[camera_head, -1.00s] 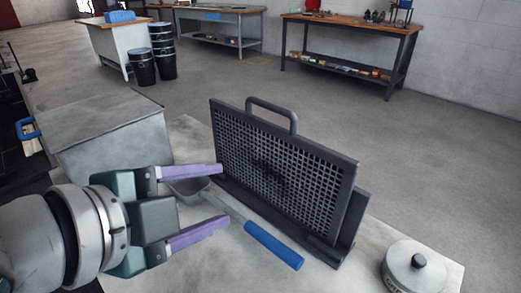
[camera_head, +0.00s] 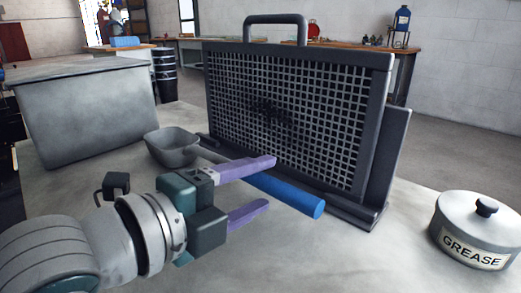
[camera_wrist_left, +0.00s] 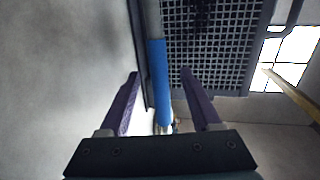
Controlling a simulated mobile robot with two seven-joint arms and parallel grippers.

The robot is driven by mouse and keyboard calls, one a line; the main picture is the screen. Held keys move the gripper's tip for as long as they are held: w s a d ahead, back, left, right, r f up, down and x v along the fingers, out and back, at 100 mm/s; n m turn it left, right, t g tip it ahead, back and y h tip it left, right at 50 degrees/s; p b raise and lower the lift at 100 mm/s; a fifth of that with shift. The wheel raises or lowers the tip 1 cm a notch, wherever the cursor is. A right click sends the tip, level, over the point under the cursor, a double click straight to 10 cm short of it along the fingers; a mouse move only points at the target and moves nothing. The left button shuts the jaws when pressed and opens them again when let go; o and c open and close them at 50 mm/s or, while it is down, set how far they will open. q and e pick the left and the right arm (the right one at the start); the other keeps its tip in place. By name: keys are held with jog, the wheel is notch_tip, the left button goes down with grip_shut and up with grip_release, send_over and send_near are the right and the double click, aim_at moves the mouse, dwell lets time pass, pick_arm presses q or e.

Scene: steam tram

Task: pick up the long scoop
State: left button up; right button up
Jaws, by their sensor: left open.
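The long scoop has a grey bowl (camera_head: 173,147) and a blue handle (camera_head: 290,194). It lies on the pale worktop along the foot of the upright mesh screen. Part of its grey shaft is hidden behind my left gripper's upper finger in the head view. My left gripper (camera_head: 271,181) is open and empty, its purple fingers pointing right, close to the handle. In the left wrist view the blue handle (camera_wrist_left: 159,75) shows in the gap between the open fingers (camera_wrist_left: 160,72). I cannot tell whether they touch it. My right gripper is out of view.
The dark-framed mesh screen (camera_head: 290,110) stands just behind the scoop. A grey metal box (camera_head: 85,115) stands at the left, and a lidded grease pot (camera_head: 475,230) at the right. The worktop (camera_head: 350,260) in front is clear.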

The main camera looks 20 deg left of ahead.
pick_arm(q)
jog(key=b+x, duration=0.1)
jog(key=x, duration=0.4)
jog(key=shift+w+b, duration=0.25)
jog(key=shift+b, duration=0.1)
jog(key=shift+c, duration=0.3)
grip_shut()
dwell(0.8)
